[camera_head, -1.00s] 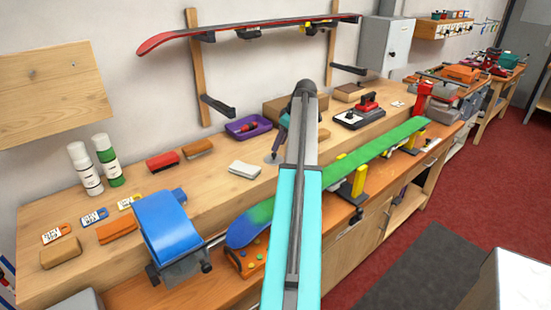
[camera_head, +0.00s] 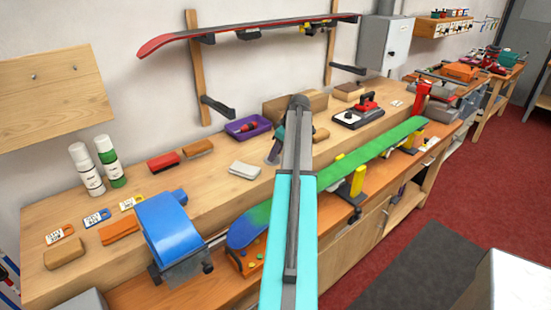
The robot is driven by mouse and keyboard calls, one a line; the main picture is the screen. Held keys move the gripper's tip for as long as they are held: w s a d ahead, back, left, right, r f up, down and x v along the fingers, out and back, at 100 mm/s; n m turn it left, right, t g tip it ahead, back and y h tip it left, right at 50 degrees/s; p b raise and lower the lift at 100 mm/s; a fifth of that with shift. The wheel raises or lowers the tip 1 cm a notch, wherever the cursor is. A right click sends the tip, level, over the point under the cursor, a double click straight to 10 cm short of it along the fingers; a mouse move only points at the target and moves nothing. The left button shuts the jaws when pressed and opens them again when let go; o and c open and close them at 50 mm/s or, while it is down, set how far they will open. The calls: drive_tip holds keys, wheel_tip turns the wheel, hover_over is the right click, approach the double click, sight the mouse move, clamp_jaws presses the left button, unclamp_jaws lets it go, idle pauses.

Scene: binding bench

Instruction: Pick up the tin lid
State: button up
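I cannot make out the tin lid for sure; it may be hidden behind my arm or too small to tell at my gripper. My gripper (camera_head: 274,154) shows small and dark, just left of my arm's far end, low over the wooden bench top. It is right of the pale grey folded cloth (camera_head: 244,170) and below the purple tray. My arm covers part of it, so its fingers and anything between them are unclear.
A purple tray (camera_head: 248,127), a cardboard-brown box (camera_head: 285,106) and a red-handled iron (camera_head: 357,112) stand nearby. A blue roll holder (camera_head: 170,232) stands front left. Bare wood lies around the cloth.

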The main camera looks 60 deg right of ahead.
drive_tip(key=shift+c, duration=0.4)
clamp_jaws()
drive_tip(key=shift+r, duration=0.15)
wheel_tip(320, 180, up, 10)
drive_tip(key=b, duration=0.2)
drive_tip(key=shift+b, duration=0.35)
idle(0.6)
drive_tip(key=shift+w, duration=0.1)
